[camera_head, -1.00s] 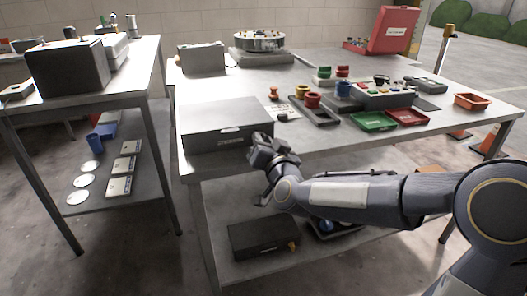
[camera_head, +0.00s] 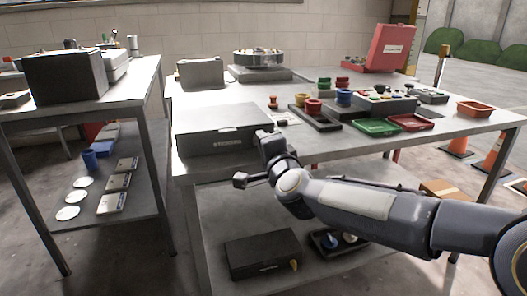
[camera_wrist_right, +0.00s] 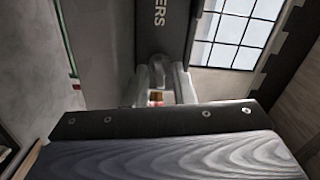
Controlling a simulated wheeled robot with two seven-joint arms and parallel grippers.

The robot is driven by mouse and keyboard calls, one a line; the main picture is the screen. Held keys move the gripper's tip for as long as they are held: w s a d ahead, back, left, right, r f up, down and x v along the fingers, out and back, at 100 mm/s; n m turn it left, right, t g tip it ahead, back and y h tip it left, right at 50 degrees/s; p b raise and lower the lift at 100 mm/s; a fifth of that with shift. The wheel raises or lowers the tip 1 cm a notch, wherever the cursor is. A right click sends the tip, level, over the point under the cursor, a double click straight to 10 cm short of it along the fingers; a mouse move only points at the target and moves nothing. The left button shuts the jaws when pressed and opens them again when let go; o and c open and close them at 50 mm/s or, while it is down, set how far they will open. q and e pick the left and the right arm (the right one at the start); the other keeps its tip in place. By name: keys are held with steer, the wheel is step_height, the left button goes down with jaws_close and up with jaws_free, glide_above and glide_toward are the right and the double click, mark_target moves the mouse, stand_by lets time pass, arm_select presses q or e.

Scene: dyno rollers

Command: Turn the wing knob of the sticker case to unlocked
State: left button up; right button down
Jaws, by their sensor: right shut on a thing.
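The sticker case (camera_head: 222,118) is a flat dark grey box with a lettered front, near the front left of the main table. My right gripper (camera_head: 266,138) is at the right end of its front face. In the right wrist view, the dark case front (camera_wrist_right: 166,35) shows the letters "ERS". The fingers (camera_wrist_right: 160,88) are shut there on a small part, taken as the wing knob, against this face. The fingers hide most of the knob, so its angle cannot be read. A small red and yellowish patch shows between them. My left gripper is not in view.
Red and green trays (camera_head: 378,127), colored rings and a control box (camera_head: 385,104) stand right of the case. An open red case (camera_head: 393,47) is at the back. A dark box (camera_head: 262,254) lies on the shelf below. A side table (camera_head: 130,82) stands left.

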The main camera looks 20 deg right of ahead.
steer(key=shift+f+m+b, duration=0.1)
steer(key=shift+m+b, duration=0.35)
steer(key=shift+m, duration=0.45)
steer(key=c, duration=1.5)
jaws_free()
steer(key=shift+c, duration=0.2)
